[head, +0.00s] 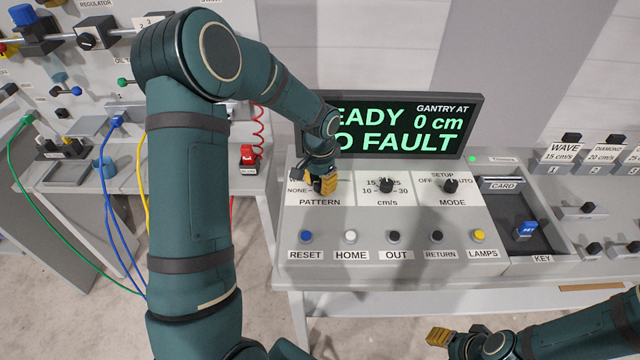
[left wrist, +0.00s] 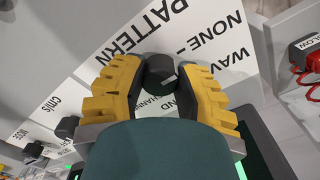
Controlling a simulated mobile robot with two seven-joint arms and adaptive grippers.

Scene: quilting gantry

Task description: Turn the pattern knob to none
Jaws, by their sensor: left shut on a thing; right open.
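The pattern knob (left wrist: 160,68) is a dark round knob on the white PATTERN panel (head: 345,192). In the left wrist view it sits between the two yellow-padded fingers of my left gripper (left wrist: 158,88), which are shut on it. In the head view my left gripper (head: 325,184) covers the knob. The NONE label (head: 297,190) shows left of the gripper. I cannot tell which setting the knob points to. My right gripper (head: 440,337) is open and empty at the lower right, in front of the console.
The cm/s knob (head: 386,185) and MODE knob (head: 450,185) stand right of the gripper. A row of buttons, including blue RESET (head: 305,237), lies below. The screen (head: 400,125) behind reads "0 cm" and "FAULT", partly covered by my arm.

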